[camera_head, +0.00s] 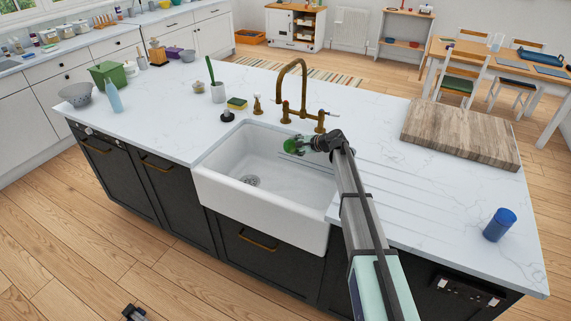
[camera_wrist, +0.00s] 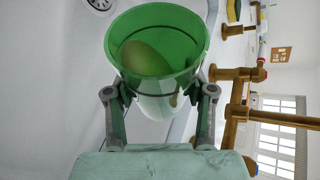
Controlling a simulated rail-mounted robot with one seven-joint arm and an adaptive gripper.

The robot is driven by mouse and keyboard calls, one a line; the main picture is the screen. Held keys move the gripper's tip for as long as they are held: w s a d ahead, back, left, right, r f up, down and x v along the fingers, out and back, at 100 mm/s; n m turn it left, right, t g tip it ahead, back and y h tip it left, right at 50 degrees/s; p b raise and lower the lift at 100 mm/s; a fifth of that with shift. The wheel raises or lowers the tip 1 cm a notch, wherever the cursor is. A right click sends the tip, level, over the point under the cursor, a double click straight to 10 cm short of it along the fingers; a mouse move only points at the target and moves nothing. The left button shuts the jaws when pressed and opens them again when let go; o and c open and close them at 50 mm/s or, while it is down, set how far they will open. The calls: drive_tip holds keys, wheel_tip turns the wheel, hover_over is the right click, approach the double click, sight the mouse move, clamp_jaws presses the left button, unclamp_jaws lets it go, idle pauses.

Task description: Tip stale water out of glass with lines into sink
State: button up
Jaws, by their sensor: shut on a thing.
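A green see-through glass (camera_wrist: 192,62) is held between the fingers of my gripper (camera_wrist: 159,93) in the wrist view. Its wide mouth faces away from the palm and shows an olive patch inside; I cannot tell whether this is water or the glass's bottom. In the head view the glass (camera_head: 293,146) is above the right part of the white sink (camera_head: 262,222), tilted well over with its mouth towards the left. My gripper (camera_head: 312,144) is shut on it from the right.
The brass faucet (camera_head: 303,85) stands just behind the glass. The drain (camera_head: 251,181) lies in the sink floor. A blue cup (camera_head: 499,225) and a wooden board (camera_head: 460,133) are on the right counter.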

sight(294, 141)
drive_tip(key=shift+r+n+t+b, duration=0.6)
drive_tip(key=shift+r+n+b, duration=0.1)
drive_tip(key=shift+b, duration=0.6)
idle(0.4)
drive_tip(key=shift+s+a+r+n+t+h+b, duration=0.3)
drive_tip(key=shift+s+r+n+t+b, duration=0.25)
drive_tip(key=shift+b, duration=1.5)
drive_tip(key=shift+s+a+r+n+t+b, duration=0.1)
drive_tip(key=shift+s+r+n+t+b, duration=0.35)
drive_tip(key=shift+b, duration=2.15)
